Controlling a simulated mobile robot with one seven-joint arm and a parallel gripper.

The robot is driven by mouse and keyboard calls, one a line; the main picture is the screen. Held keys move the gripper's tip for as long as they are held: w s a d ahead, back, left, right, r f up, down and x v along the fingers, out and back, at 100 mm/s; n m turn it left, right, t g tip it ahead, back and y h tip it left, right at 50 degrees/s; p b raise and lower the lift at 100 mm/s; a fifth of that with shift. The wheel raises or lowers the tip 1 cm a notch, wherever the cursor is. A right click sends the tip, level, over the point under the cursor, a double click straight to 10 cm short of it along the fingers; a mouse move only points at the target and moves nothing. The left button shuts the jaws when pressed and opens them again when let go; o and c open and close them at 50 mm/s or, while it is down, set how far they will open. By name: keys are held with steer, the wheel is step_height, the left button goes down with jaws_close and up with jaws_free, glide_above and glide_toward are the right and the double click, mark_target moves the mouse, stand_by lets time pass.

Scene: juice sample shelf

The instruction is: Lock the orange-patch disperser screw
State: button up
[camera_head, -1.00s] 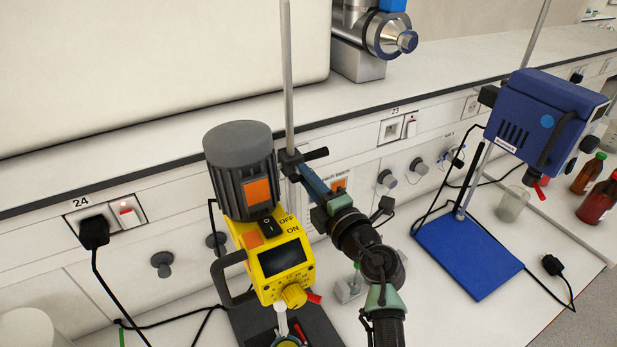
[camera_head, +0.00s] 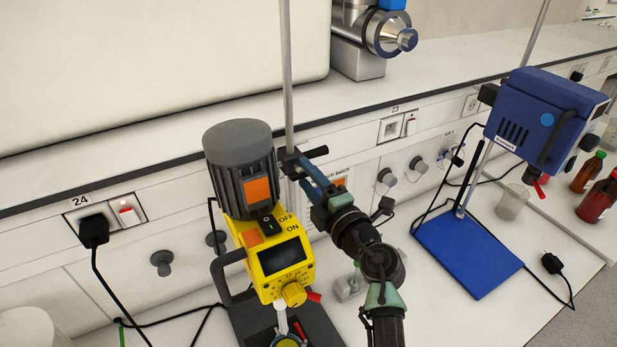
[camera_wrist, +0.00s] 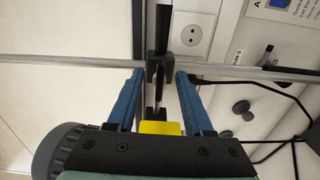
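The disperser (camera_head: 280,262) with orange patches (camera_head: 258,190) is yellow with a dark grey motor. It stands at left centre on a vertical metal rod. A black clamp (camera_head: 289,160) joins it to the rod, and a black screw handle (camera_head: 316,152) sticks out to the right. My gripper (camera_head: 301,168) is at the clamp, just below the handle. In the wrist view the blue fingers of my gripper (camera_wrist: 159,76) are apart, with the clamp (camera_wrist: 158,66) at their tips and the dark screw handle (camera_wrist: 164,22) beyond. I cannot tell whether they touch it.
A second, blue disperser (camera_head: 545,112) with a blue patch stands at right on a blue base (camera_head: 470,255). A glass beaker (camera_head: 512,203) and red bottles (camera_head: 600,200) are near it. Black cables cross the bench. Wall sockets line the panel behind.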

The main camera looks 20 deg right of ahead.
steer(key=s+d+b, duration=0.2)
steer(key=s+b, duration=0.1)
steer(key=s, duration=0.9)
steer(key=shift+s+d, duration=0.25)
steer(key=shift+s, duration=0.15)
